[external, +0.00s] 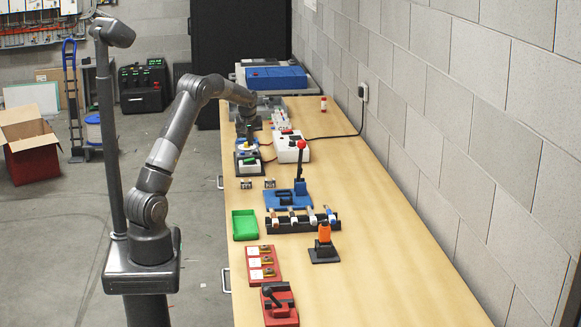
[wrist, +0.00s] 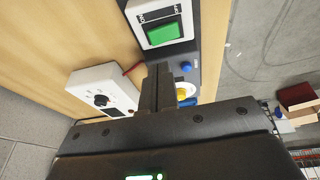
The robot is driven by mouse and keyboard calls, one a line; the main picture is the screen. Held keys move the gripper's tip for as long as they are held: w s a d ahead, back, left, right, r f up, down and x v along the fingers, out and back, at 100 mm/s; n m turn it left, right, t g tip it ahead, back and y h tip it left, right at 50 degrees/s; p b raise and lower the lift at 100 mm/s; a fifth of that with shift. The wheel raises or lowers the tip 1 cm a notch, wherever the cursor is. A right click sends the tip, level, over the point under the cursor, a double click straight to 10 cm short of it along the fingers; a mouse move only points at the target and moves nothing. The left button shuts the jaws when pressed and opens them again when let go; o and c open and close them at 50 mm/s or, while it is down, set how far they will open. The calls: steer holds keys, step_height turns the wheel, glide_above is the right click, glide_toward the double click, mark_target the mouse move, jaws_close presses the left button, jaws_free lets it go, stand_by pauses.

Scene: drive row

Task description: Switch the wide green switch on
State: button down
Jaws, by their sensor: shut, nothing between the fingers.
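The wide green switch (wrist: 163,33) is a green rocker in a white plate (wrist: 139,20) with small black markings. The plate sits on a dark grey panel (wrist: 209,50). In the external view the green switch (external: 249,161) is at the near end of that panel, close to the table's left edge. I cannot tell which way the rocker is tilted. My gripper (wrist: 158,72) is shut and empty, its fingertips apart from the switch in the picture. In the external view my gripper (external: 248,137) is over the panel's far part, behind the switch, its fingertips hard to make out.
A blue lever device (external: 289,199) stands nearer.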

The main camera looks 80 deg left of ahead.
mark_target(253, 159)
steer(key=shift+w+d+x, duration=0.1)
steer(key=shift+d+x, duration=0.1)
steer(key=shift+x, duration=0.7)
steer(key=shift+w+d+x, duration=0.1)
steer(key=shift+d+x, duration=0.05)
steer(key=shift+x, duration=0.75)
steer(key=shift+w+d+x, duration=0.1)
steer(key=shift+d+x, duration=0.1)
steer(key=shift+x, duration=0.75)
steer(key=shift+f, duration=0.15)
steer(key=shift+w+f+g, duration=0.25)
steer(key=shift+f+g, duration=0.15)
steer(key=shift+s, duration=0.15)
steer(key=shift+r, duration=0.1)
steer(key=shift+s+r, duration=0.2)
steer(key=shift+s, duration=0.55)
steer(key=w+d+r, duration=0.1)
steer(key=w+r, duration=0.1)
steer(key=r, duration=0.4)
steer(key=w+d+r, duration=0.1)
steer(key=d+r, duration=0.1)
steer(key=r, duration=0.5)
steer(key=shift+w, duration=0.35)
